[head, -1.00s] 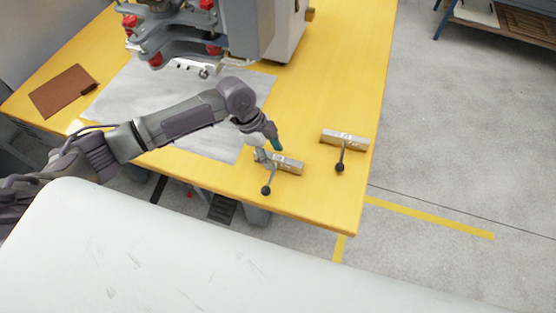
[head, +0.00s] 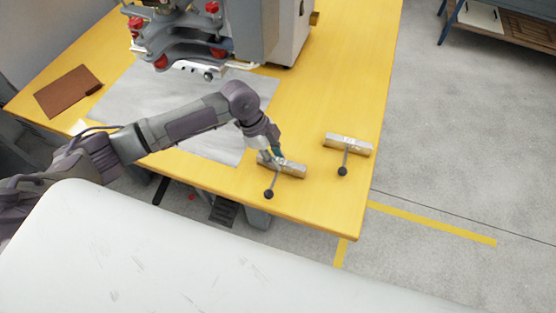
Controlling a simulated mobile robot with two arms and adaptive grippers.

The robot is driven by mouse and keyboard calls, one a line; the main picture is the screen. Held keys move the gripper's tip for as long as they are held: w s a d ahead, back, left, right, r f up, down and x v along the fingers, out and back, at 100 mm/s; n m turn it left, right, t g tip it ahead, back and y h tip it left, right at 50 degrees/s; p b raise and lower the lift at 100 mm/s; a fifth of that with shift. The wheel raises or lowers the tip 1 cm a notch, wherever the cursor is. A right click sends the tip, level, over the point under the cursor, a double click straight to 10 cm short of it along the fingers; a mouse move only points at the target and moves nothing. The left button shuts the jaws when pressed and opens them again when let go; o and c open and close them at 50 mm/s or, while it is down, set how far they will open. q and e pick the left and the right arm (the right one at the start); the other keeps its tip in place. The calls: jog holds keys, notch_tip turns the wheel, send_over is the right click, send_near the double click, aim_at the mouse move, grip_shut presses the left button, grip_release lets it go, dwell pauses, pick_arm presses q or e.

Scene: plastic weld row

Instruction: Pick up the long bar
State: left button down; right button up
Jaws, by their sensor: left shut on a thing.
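Two metal bars, each with a dark rod ending in a black ball, lie on the yellow table (head: 338,200). The other bar (head: 348,145) lies to the right, near the table's right edge. They look similar in length; I cannot tell which is the long one. My left gripper (head: 271,158) is shut on the nearer bar towards its left end and hides part of it. That bar appears to rest on the table still. My right gripper is out of view.
A grey sheet (head: 215,144) covers the table left of the bars. A machine with red knobs (head: 215,48) stands behind. A brown piece (head: 68,91) lies at the far left. A pale surface (head: 190,255) fills the foreground. Table right of the machine is clear.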

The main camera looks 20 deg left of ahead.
pick_arm(q)
jog(key=shift+r, duration=0.1)
jog(key=shift+r, duration=0.3)
notch_tip(320, 180, up, 4)
jog(key=shift+s+d+f+b, duration=0.1)
jog(key=shift+d+f+b, duration=0.1)
jog(key=shift+b, duration=0.1)
jog(key=s+d+r, duration=0.5)
jog(key=s+r, duration=0.1)
jog(key=s, duration=0.4)
jog(key=shift+d+r, duration=0.15)
jog(key=shift+r, duration=0.15)
